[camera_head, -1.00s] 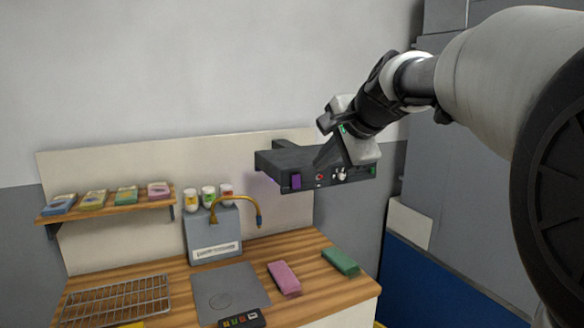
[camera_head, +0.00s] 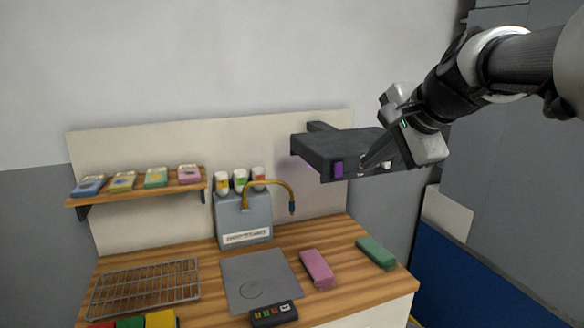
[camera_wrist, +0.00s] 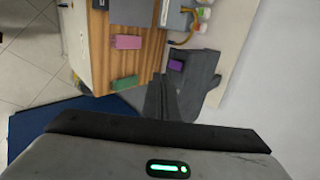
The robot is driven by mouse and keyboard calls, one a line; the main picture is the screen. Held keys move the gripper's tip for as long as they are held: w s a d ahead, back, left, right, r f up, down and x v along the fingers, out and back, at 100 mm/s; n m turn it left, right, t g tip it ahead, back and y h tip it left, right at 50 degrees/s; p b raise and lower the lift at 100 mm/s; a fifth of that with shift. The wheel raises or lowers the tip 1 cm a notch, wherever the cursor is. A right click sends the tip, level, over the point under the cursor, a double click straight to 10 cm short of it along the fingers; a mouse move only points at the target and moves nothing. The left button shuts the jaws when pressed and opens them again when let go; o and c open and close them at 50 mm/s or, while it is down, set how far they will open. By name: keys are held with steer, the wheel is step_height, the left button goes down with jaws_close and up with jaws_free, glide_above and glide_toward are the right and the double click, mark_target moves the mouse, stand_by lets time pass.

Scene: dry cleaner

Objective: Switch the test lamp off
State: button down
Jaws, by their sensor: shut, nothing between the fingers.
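The test lamp appears to be the dark box (camera_head: 335,150) fixed to the wall panel above the counter; it also shows in the wrist view (camera_wrist: 203,72). A purple block (camera_head: 338,168), perhaps a switch or lens, is on its front left, also seen in the wrist view (camera_wrist: 176,65). A faint violet glow shows on the panel left of the box. A small pale knob shows on the front. My gripper (camera_head: 364,164) is shut and empty, its fingers pointing down-left before the box front, hiding part of the controls. Contact cannot be told.
Below is a wooden counter (camera_head: 205,262) with a wire rack (camera_head: 145,288), a grey mat (camera_head: 258,280), a pink block (camera_head: 317,268) and a green block (camera_head: 376,253). A grey bottle unit (camera_head: 243,219) with a curved spout stands behind. A small shelf (camera_head: 140,188) is at left.

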steer(key=shift+s, duration=0.15)
glide_toward(338, 170)
steer(key=shift+w+a+f+p, duration=0.15)
steer(key=shift+w+a+f, duration=0.15)
steer(key=shift+w+f, duration=0.55)
steer(key=shift+w+a+f+p, duration=0.15)
steer(key=shift+w+a+f, duration=0.15)
steer(key=shift+f, duration=0.95)
steer(key=shift+w+a+f+p, duration=0.15)
steer(key=shift+w+a+f, duration=0.15)
steer(key=shift+w+f, duration=0.55)
steer(key=shift+s+f, duration=0.2)
steer(key=shift+s, duration=0.1)
